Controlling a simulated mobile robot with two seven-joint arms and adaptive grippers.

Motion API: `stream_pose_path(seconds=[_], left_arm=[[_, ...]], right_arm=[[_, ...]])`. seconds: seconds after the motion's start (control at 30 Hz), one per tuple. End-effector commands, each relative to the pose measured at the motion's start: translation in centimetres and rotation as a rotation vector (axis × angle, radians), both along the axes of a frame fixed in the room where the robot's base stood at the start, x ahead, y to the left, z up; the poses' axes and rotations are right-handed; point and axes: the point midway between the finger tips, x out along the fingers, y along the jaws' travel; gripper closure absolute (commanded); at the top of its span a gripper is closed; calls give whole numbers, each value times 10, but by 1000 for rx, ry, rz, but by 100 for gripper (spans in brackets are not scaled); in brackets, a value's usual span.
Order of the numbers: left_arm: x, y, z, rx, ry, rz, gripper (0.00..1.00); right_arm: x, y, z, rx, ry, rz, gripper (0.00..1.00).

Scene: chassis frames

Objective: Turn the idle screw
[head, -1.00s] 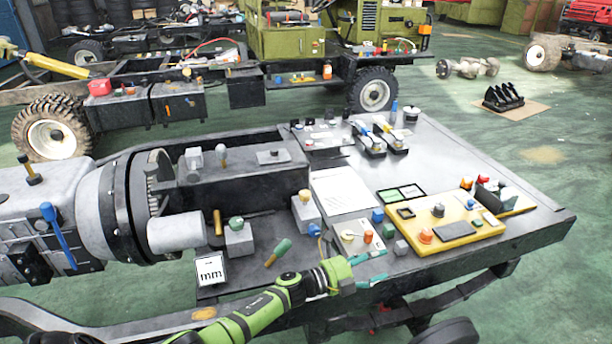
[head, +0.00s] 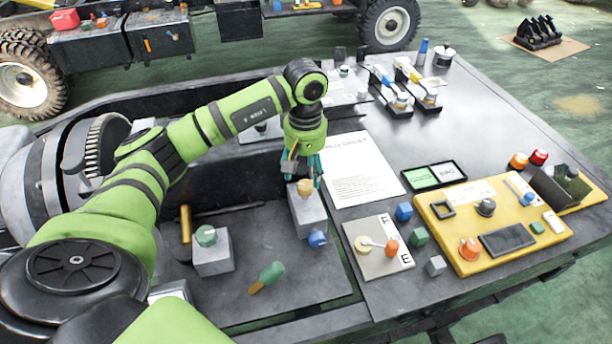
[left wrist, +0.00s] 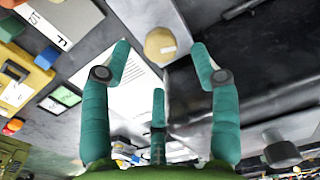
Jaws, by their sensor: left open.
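A tan knob (head: 304,187) with a pale mark sits on top of a grey block (head: 308,214) on the dark bench; it looks like the idle screw, but no label confirms this. In the left wrist view the round knob (left wrist: 160,45) lies between and beyond the fingertips. My left gripper (head: 303,168) points down just above the knob. Its teal fingers (left wrist: 160,65) are spread open and empty. I cannot tell whether any finger touches the knob. My right gripper is not in view.
A blue knob (head: 317,238) sticks out beside the block. A green-topped block (head: 212,258) and a green-handled tool (head: 268,277) lie to the left. A card with an F-E scale (head: 379,247) and a yellow panel (head: 466,262) are at right. A printed sheet (head: 362,172) lies behind.

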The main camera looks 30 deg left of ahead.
Motion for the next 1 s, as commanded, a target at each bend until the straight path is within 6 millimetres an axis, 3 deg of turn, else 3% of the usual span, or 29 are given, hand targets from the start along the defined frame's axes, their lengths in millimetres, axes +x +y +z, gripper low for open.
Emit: stream_pose_path(seconds=[0.13, 0.3, 0.67, 0.77, 0.8, 1.0], left_arm=[[-1, 0, -23, -3, 4, 3, 39], [0, -1, -44, -4, 1, 3, 39], [0, -1, -52, -5, -1, 4, 39], [0, -1, -51, -5, -1, 4, 75], [0, -1, -51, -5, -1, 4, 91], [-1, -2, -52, -6, 4, 4, 94]], right_arm=[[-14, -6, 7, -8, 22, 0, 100], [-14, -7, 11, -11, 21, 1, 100], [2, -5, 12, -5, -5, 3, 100], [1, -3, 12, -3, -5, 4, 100], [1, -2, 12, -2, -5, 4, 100], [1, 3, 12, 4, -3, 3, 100]])
